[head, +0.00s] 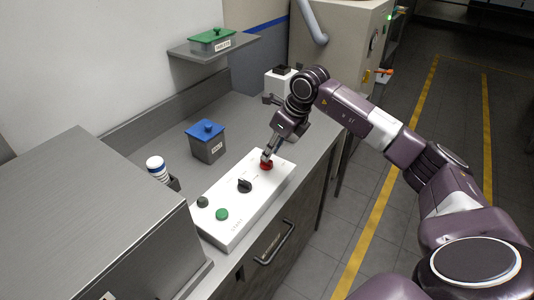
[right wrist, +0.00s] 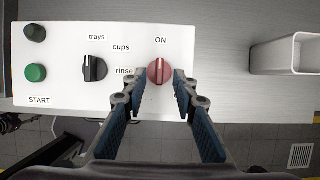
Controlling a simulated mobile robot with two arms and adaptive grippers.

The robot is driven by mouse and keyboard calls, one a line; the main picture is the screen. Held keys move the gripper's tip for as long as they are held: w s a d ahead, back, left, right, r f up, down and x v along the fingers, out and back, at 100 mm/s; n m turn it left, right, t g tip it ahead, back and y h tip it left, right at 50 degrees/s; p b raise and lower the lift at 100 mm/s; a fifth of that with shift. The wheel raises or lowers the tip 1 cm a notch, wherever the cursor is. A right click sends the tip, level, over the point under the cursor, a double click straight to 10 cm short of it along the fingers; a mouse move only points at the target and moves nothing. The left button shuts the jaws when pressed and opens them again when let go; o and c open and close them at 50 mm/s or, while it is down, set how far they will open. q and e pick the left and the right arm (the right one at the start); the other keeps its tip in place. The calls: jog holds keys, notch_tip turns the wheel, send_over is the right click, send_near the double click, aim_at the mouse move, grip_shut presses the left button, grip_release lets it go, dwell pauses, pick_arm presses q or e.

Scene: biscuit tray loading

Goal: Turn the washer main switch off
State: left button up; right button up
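The white control panel (head: 240,205) lies on the grey counter. Its red round switch (head: 267,166) has a raised grip bar that stands upright, towards the word ON, in the right wrist view (right wrist: 160,71). My right gripper (head: 266,156) is at the switch. In the right wrist view its two fingertips (right wrist: 160,80) are apart, one on each side of the red switch, with a small gap visible, so it looks open around it. My left gripper is not in view.
A black selector knob (right wrist: 95,68) with labels trays, cups and rinse is left of the switch. A green START button (head: 222,214) and a dark button (head: 203,202) are farther along. A blue-lidded box (head: 208,147) and a white-and-blue stack (head: 156,167) stand behind. A white open container (right wrist: 290,54) is at right.

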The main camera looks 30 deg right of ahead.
jog(key=shift+p+x, duration=0.35)
jog(key=shift+x, duration=1.5)
grip_shut()
